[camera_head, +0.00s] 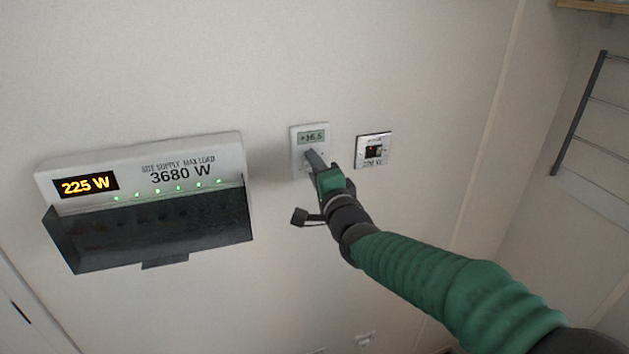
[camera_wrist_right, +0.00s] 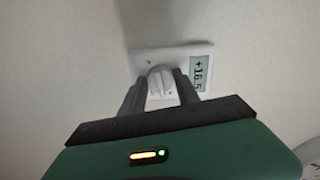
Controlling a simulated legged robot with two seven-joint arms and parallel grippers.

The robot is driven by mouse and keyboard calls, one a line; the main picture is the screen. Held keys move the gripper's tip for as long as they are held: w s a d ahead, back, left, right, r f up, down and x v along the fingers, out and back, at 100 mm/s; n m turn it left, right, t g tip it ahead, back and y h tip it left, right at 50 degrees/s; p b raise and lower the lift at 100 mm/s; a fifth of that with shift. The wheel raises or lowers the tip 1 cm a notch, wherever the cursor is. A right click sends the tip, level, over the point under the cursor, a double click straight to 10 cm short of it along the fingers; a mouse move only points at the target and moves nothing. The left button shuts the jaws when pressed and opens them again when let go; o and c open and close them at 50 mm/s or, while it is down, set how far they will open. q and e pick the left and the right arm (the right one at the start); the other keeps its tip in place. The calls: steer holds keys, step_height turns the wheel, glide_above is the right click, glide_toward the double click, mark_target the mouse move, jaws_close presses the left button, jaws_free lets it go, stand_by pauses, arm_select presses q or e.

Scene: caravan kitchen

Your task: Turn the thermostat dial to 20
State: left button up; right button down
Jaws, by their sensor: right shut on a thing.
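The thermostat is a white wall plate (camera_head: 297,136) with a small grey-green display (camera_head: 312,137) that reads about +16.5. In the right wrist view the plate (camera_wrist_right: 139,61) appears sideways, with its display (camera_wrist_right: 200,74) at the right reading +16.5. The round white dial (camera_wrist_right: 160,81) sits between the two dark fingers of my right gripper (camera_wrist_right: 161,92), which is shut on it. In the head view my right gripper (camera_head: 312,158) reaches the lower part of the plate and hides the dial. My left gripper is not in view.
A white power panel (camera_head: 140,160) to the left reads 225 W and 3680 W, with a dark open-topped cover (camera_head: 150,235) below. A small square switch plate (camera_head: 374,150) is just right of the thermostat. A dark rack (camera_head: 580,130) stands at the far right.

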steer(key=shift+f+m+b, duration=0.15)
steer(key=shift+m+b, duration=1.75)
steer(key=shift+f+m+b, duration=0.1)
steer(key=shift+m+b, duration=1.75)
steer(key=shift+m, duration=0.05)
steer(key=c, duration=1.3)
jaws_free()
steer(key=o, duration=0.4)
steer(key=shift+w+d, duration=0.1)
steer(key=shift+w, duration=0.05)
steer(key=shift+r, duration=0.1)
